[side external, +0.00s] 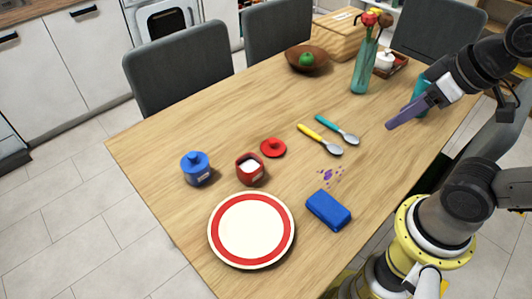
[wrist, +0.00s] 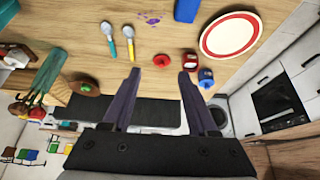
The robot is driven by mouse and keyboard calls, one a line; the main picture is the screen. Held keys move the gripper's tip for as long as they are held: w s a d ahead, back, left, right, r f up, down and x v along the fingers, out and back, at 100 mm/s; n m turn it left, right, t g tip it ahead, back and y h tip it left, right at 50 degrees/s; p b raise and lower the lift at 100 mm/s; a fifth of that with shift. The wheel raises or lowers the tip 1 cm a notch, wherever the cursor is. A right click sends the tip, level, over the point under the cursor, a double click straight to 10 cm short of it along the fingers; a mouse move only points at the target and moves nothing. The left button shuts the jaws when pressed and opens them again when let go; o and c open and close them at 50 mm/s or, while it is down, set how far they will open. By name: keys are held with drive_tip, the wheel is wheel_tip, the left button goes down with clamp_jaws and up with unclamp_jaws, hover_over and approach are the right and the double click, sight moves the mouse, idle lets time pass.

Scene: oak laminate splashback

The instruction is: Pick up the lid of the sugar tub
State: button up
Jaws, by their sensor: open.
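A red tub (side external: 250,170) stands open with white contents; its label is too small to read. A red round lid with a knob (side external: 273,148) lies on the table beside it. A blue tub (side external: 196,170) stands to the left, its blue lid on. In the wrist view the red lid (wrist: 162,60) appears between and beyond my fingertips, with the red tub (wrist: 190,63) and blue tub (wrist: 206,78) to its right. My gripper (side external: 391,125) is open and empty, above the table's right side, well apart from the tubs and lid. It also shows in the wrist view (wrist: 160,74).
A red-rimmed plate (side external: 252,231) and blue sponge (side external: 328,209) lie in front. Yellow (side external: 320,139) and teal (side external: 337,130) spoons and purple spots (side external: 330,175) lie right of the lid. A tall flower vase (side external: 364,70) and wooden bowl (side external: 307,58) stand behind. The table's left part is clear.

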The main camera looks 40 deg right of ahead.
drive_tip(key=shift+o, duration=0.5)
